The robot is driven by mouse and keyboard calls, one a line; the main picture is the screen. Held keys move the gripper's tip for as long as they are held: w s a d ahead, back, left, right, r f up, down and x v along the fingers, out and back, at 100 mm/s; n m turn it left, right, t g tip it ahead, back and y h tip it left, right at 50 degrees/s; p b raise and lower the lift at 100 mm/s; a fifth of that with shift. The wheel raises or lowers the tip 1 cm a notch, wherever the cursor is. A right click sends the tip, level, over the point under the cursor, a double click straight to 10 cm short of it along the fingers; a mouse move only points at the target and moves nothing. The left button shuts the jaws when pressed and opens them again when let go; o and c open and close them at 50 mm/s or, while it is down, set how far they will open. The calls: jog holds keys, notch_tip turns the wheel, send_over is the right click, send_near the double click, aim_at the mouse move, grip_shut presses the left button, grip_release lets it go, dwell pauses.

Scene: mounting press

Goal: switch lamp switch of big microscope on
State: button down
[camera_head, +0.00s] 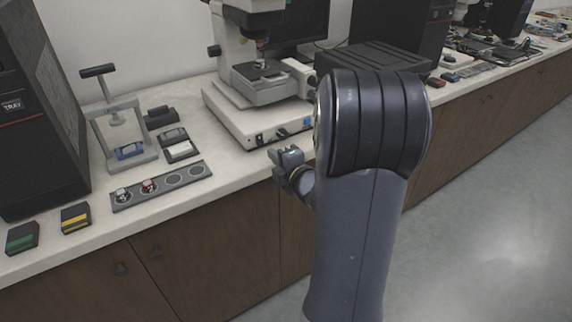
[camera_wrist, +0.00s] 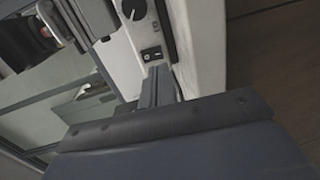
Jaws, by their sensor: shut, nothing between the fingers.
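The big microscope (camera_head: 262,88) stands on the bench with its white base facing me. Small dark controls (camera_head: 258,139) sit on the base's front face. In the wrist view a black rocker switch (camera_wrist: 152,53) is set in the white front panel, beside a round dark knob (camera_wrist: 134,9). Which way the rocker is tipped is too small to tell. My gripper (camera_head: 283,154) is shut and empty, close in front of the base at the bench edge. In the wrist view its fingertips (camera_wrist: 158,72) point at the panel just below the rocker; whether they touch it is unclear.
A small press frame (camera_head: 112,108) and a grey strip (camera_head: 128,198) with round places stand left of the microscope. A black machine (camera_head: 24,150) is at far left. A dark box (camera_head: 372,58) stands right of the microscope, partly behind my arm. Open floor (camera_head: 485,215) lies at right.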

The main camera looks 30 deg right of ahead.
aim_at(261, 144)
jog(key=w, duration=0.5)
jog(key=shift+a+f, duration=0.1)
jog(key=shift+f, duration=0.2)
jog(key=shift+f, duration=0.1)
jog(key=shift+w+f+b, duration=0.1)
jog(key=shift+f+b, duration=0.15)
jog(key=shift+b, duration=0.85)
jog(key=shift+r+t, duration=0.3)
jog(key=shift+r, duration=0.05)
jog(key=shift+f, duration=0.15)
